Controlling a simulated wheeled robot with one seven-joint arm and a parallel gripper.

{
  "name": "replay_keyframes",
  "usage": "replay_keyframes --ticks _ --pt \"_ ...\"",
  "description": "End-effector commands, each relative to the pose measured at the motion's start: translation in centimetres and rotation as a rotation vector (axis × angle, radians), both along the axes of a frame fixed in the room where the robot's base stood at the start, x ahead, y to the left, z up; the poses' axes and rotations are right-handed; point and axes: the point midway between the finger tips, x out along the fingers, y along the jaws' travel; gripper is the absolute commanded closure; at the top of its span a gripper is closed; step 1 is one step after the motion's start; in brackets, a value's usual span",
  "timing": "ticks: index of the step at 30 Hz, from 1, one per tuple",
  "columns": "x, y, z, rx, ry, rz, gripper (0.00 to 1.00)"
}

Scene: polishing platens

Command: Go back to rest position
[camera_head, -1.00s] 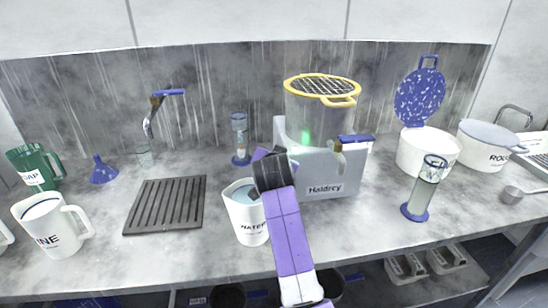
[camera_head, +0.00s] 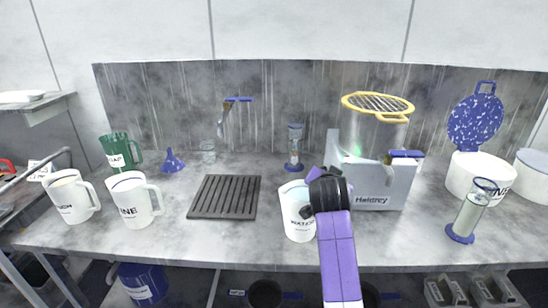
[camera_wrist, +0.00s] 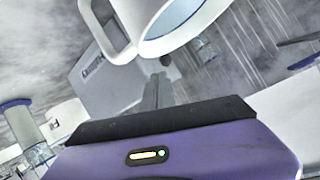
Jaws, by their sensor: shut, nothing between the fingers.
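My gripper (camera_head: 308,210) is in front of the white mug lettered like "WATER" (camera_head: 298,228), overlapping its right side in the head view. In the wrist view my gripper's fingers (camera_wrist: 156,92) are together with nothing between them. A white mug with a blue-lined rim (camera_wrist: 165,22), probably the same one, is close beyond the fingertips there. Whether they touch it I cannot tell. The grey Haldrey machine (camera_head: 372,192) stands behind and right of my gripper, with a clear vessel under a yellow-rimmed mesh lid (camera_head: 378,104). It also shows tilted in the wrist view (camera_wrist: 95,75).
A dark slatted mat (camera_head: 224,197) lies left of the mug. Two white mugs (camera_head: 133,205) (camera_head: 72,200) and a green jug (camera_head: 118,152) stand further left. A blue-based glass cylinder (camera_head: 468,212) and a white tub (camera_head: 478,176) stand right. Bare counter lies along the front edge.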

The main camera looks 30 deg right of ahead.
Motion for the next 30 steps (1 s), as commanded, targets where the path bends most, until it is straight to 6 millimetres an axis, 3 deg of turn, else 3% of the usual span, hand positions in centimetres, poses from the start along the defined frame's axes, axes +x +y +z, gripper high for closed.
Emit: replay_keyframes --ticks 8,14,17,23,30 --pt "0.3 0.0 0.6 -0.034 -0.001 0.019 1.0" --pt "1.8 0.9 5.6 -0.19 -0.112 0.112 1.0" --pt "1.3 2.5 6.7 -0.301 -0.157 0.182 1.0" --pt "-1.0 6.1 6.1 -0.464 -0.201 0.3 1.0" --pt "-6.6 11.9 2.9 -0.628 -0.232 0.463 1.0"
